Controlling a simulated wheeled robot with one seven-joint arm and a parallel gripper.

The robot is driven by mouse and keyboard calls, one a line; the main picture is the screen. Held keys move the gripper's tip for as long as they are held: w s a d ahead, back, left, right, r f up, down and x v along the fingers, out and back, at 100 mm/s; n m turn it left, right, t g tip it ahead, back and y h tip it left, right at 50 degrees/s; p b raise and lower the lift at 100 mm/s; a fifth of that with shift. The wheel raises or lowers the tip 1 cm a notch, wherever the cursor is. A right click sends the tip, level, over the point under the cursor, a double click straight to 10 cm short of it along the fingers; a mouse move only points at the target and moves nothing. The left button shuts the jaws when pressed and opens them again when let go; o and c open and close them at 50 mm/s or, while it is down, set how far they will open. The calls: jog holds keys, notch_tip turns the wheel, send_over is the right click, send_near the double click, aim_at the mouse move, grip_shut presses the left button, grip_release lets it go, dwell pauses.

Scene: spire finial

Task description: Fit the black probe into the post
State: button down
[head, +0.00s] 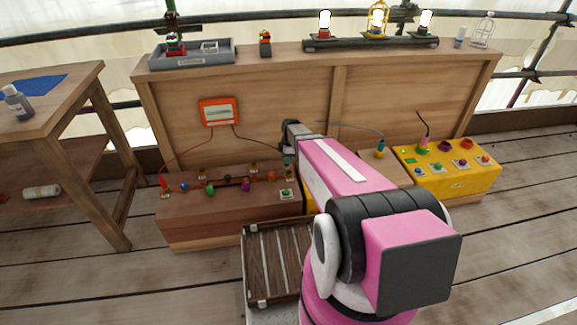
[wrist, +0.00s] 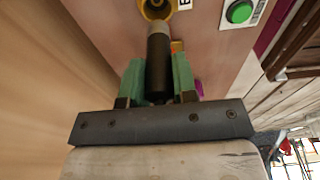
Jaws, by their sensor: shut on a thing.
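My gripper (wrist: 157,82) is shut on the black probe (wrist: 158,65), its green fingers on either side of it. The probe points away from the wrist, and its grey tip reaches the near edge of a yellow-ringed post (wrist: 157,8) with a dark centre. I cannot tell whether the tip is inside or just in front of it. In the head view my gripper (head: 289,160) is over the right part of the brown box (head: 225,210); the probe there is too small to make out. A dark lead runs toward it from the orange meter (head: 219,112).
A green button (wrist: 239,12) sits beside the post. Several coloured posts line the brown box top, with a red probe (head: 164,183) at its left end. A yellow box (head: 455,180) stands right of my arm. A wooden back panel (head: 285,95) rises behind.

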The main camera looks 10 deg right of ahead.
jog(key=shift+d+f, duration=0.35)
jog(key=shift+d, duration=0.15)
jog(key=shift+f, duration=2)
jog(key=c, duration=0.9)
grip_release()
